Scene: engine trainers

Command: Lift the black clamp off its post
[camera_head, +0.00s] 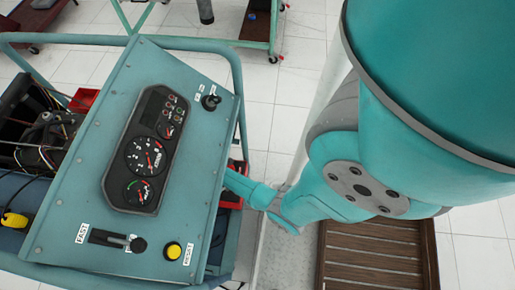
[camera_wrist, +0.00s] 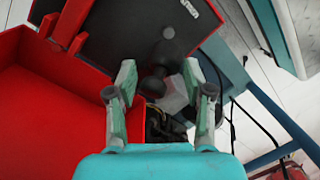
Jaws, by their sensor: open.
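In the wrist view my gripper (camera_wrist: 160,75) is open, with its two pale green finger pads apart. A dark rounded piece (camera_wrist: 153,84), which looks like the black clamp, shows between the fingers, with a gap on each side. I cannot tell its post apart from it, nor how deep the fingers reach. In the head view the gripper and clamp are hidden behind the blue-green instrument console and my arm.
A red tray (camera_wrist: 50,110) fills the left of the wrist view, close to the left finger. Blue frame bars and loose black cables (camera_wrist: 262,128) lie to the right. In the head view the console (camera_head: 85,185) stands left of my arm, and a brown slatted pallet (camera_head: 375,255) lies below it.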

